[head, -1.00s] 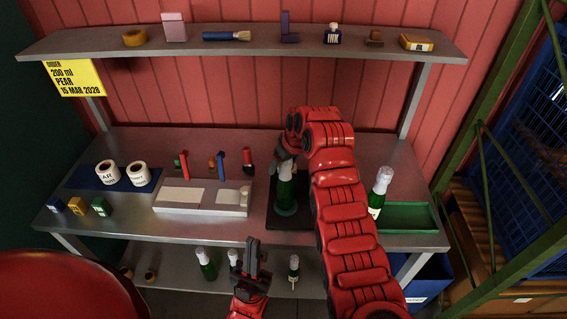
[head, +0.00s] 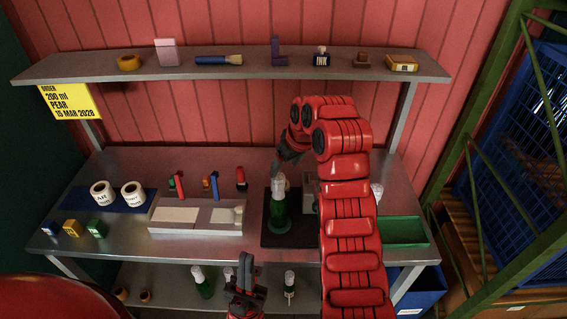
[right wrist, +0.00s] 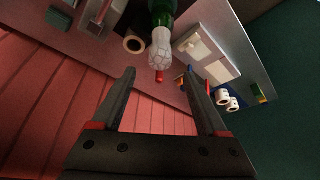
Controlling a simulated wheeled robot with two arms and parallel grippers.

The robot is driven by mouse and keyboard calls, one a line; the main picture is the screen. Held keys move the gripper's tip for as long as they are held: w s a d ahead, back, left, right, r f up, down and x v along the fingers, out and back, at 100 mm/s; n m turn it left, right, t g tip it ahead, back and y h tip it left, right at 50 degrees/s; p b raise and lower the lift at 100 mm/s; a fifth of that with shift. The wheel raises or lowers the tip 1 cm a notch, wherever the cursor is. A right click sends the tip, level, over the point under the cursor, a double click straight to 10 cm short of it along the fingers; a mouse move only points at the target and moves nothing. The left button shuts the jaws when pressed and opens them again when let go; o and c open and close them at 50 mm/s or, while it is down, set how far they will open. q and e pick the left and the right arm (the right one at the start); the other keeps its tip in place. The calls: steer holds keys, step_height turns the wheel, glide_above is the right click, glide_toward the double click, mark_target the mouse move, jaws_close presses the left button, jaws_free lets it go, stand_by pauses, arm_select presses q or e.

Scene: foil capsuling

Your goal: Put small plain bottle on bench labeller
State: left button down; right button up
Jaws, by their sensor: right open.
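A green bottle with a pale foil-covered neck (head: 278,205) stands upright on the black base of the bench labeller (head: 272,240); no label shows on it. My right gripper (head: 281,170) is open, behind and above the bottle's neck. In the right wrist view the right gripper's fingers (right wrist: 165,95) are spread and empty. The bottle's neck (right wrist: 161,48) shows beyond the fingertips, apart from them. My left gripper (head: 246,262) hangs low in front of the bench; its jaw gap is unclear.
More bottles (head: 203,284) stand on the lower shelf. A bottle (head: 377,190) by the green tray (head: 404,232) is mostly hidden by my right arm. A shelf (head: 230,68) spans above.

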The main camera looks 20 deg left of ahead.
steer(key=shift+s+d+r, duration=0.1)
steer(key=shift+d+r, duration=0.05)
steer(key=shift+r, duration=0.25)
